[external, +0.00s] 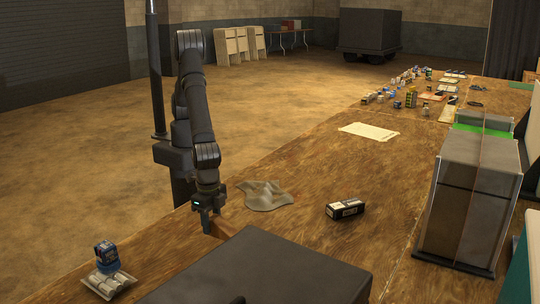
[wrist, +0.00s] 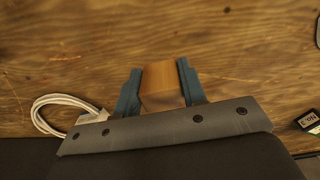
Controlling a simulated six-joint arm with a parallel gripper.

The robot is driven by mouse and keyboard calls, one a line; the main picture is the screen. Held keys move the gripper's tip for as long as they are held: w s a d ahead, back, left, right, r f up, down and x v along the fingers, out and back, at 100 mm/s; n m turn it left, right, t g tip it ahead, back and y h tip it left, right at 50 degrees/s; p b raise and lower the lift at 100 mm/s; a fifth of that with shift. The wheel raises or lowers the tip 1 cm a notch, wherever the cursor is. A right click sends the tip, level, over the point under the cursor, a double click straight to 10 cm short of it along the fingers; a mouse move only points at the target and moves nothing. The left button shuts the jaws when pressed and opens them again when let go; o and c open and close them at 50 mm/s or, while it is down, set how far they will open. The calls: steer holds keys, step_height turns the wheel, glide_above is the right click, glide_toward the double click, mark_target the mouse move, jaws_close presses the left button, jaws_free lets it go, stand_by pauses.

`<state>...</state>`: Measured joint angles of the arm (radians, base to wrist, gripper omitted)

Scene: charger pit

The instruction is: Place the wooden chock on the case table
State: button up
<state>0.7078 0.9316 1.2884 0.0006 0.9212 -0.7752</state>
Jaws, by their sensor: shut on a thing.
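The wooden chock (wrist: 160,80) is a light brown block. In the wrist view it sits between the two blue-grey fingers of my gripper (wrist: 158,84), which is shut on it. In the external view my gripper (external: 209,208) points down, low over the near left part of the wooden table (external: 300,170), just behind a dark grey case.
The dark grey case (external: 265,275) fills the near edge. A crumpled grey cloth (external: 265,195) and a small black box (external: 345,208) lie to the right. A white cable (wrist: 62,105) lies left of the fingers. A silver case (external: 465,195) stands at right.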

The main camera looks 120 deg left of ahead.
mark_target(213, 233)
steer(key=shift+w+f, duration=0.15)
steer(key=shift+f, duration=1.95)
steer(key=shift+f, duration=0.15)
steer(key=o, duration=1)
steer(key=shift+o, duration=0.2)
step_height(213, 233, up, 12)
steer(key=shift+r, duration=0.15)
